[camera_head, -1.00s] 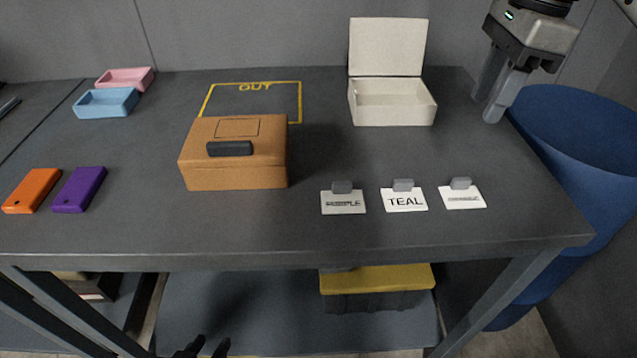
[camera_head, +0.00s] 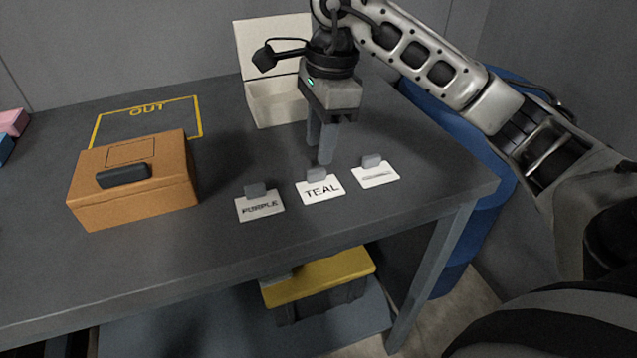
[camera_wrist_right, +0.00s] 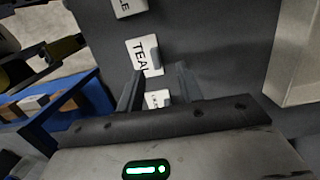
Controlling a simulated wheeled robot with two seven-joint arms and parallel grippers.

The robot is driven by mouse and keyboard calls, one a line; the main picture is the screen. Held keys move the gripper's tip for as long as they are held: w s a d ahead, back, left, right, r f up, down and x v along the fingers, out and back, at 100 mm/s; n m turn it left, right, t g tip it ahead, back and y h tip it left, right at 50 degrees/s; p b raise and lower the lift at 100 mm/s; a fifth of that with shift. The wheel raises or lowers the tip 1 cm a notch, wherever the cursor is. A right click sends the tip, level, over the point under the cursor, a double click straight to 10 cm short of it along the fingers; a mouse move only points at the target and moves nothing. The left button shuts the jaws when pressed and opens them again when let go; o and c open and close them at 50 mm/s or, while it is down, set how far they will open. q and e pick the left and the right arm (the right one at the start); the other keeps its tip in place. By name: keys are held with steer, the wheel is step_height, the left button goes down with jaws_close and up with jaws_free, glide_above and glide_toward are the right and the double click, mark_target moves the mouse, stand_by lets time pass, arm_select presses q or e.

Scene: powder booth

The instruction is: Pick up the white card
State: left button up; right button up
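Three pale cards with grey clips stand in a row near the table's front edge in the head view. The left one, slightly greyer, reads PURPLE (camera_head: 262,208). The middle white one reads TEAL (camera_head: 322,192). The right white card (camera_head: 377,178) has lettering too small to read. My right gripper (camera_head: 322,150) points down, above and behind the TEAL card. In the right wrist view its two fingers (camera_wrist_right: 158,80) are apart and empty. The right card (camera_wrist_right: 157,98) shows between them, partly hidden, with the TEAL card (camera_wrist_right: 138,62) beyond. My left gripper is out of view.
An orange-brown box (camera_head: 135,190) with a dark handle stands left on the table (camera_head: 200,255). An open cream box (camera_head: 275,104) stands behind the gripper. A yellow OUT outline (camera_head: 97,133) is at the back left. A blue bin (camera_head: 445,135) stands right.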

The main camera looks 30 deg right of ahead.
mark_target(316, 170)
steer(key=f, duration=0.3)
steer(key=shift+s+a+f, duration=0.3)
steer(key=shift+a+f, duration=0.05)
steer(key=shift+f, duration=0.45)
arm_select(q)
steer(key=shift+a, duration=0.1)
arm_select(e)
jaws_close()
steer(key=shift+w+r, duration=0.1)
